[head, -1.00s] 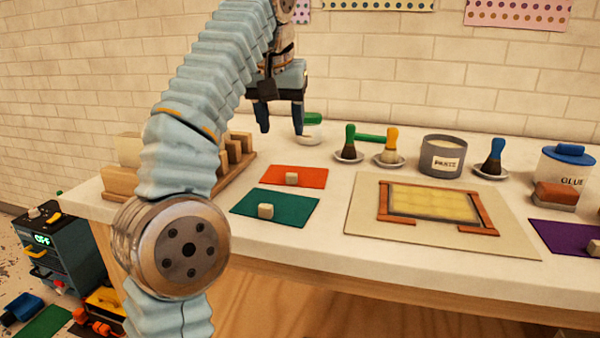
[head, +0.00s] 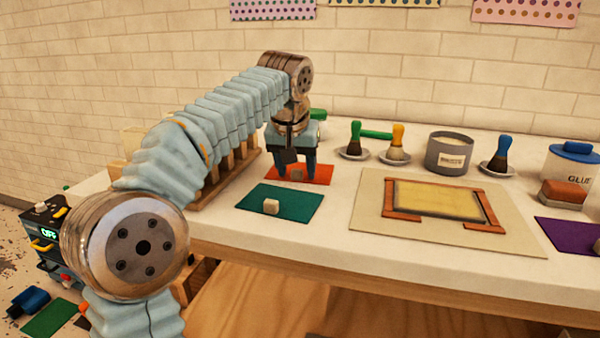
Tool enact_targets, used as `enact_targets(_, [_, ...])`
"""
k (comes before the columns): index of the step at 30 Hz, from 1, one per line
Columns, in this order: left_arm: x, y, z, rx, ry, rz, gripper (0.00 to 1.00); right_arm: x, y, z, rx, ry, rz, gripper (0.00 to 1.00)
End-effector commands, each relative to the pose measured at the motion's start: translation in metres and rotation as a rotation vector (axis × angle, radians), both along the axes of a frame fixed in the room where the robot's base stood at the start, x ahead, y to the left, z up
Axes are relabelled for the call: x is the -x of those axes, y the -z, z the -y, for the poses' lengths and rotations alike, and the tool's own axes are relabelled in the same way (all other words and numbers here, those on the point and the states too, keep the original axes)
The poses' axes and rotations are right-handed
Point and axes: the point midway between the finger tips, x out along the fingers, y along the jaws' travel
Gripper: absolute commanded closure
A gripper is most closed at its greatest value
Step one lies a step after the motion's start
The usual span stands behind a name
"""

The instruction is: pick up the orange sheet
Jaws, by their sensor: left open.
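The orange sheet (head: 322,175) lies flat on the table behind the green sheet. A small pale block (head: 296,174) rests on it, partly hidden by my gripper. My left gripper (head: 295,173) points down over the orange sheet, with its two fingers apart and the block showing between them. I cannot tell whether the fingertips touch the sheet. My right gripper is not in view.
The green sheet (head: 295,203) with its own block (head: 271,207) lies in front. A wooden rack (head: 240,165) stands left. A framed yellow panel on a beige board (head: 365,215), brushes on saucers and a paste tub (head: 450,153) are to the right.

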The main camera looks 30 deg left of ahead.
Motion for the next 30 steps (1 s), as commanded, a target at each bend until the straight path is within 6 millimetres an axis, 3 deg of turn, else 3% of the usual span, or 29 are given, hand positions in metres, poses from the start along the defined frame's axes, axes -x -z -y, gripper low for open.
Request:
enact_targets(5, [0.0, 0.0, 0.0, 0.0, 0.0, 0.0, 0.48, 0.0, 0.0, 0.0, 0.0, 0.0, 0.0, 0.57])
enact_targets(15, [0.0, 0.0, 0.0, 0.0, 0.0, 0.0, 1.0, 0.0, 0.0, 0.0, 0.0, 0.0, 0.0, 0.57])
enact_targets(25, [0.0, -0.003, 0.0, 0.0, 0.0, 0.001, 1.0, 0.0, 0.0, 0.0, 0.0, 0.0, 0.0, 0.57])
enact_targets(30, [-0.001, -0.018, 0.0, -0.001, 0.001, 0.003, 1.0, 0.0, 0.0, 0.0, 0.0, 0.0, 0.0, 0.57])
